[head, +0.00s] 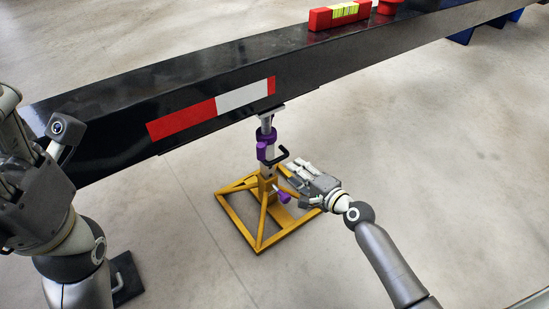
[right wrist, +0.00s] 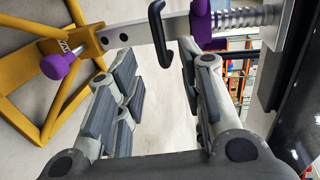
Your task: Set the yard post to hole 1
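The yard post (head: 267,165) stands upright on a yellow frame base (head: 250,235) under the dark beam. It has a purple collar (head: 266,150) with a black crank handle (head: 281,155). A purple pin knob (head: 284,197) sits low on it and shows larger in the right wrist view (right wrist: 58,65). Dark holes show along the grey inner tube (right wrist: 135,34); their numbers are not readable. My right gripper (head: 296,172) is right of the post, open and empty, its fingers pointing toward the crank handle (right wrist: 157,35). My left gripper (head: 30,195) is at the left edge; its fingertips are unclear.
The long black trailer beam (head: 190,85) crosses above the post, with a red-white strip (head: 215,108). A red spirit level (head: 340,15) lies on top. Blue supports (head: 462,36) stand at the far right. The concrete floor right of the post is clear.

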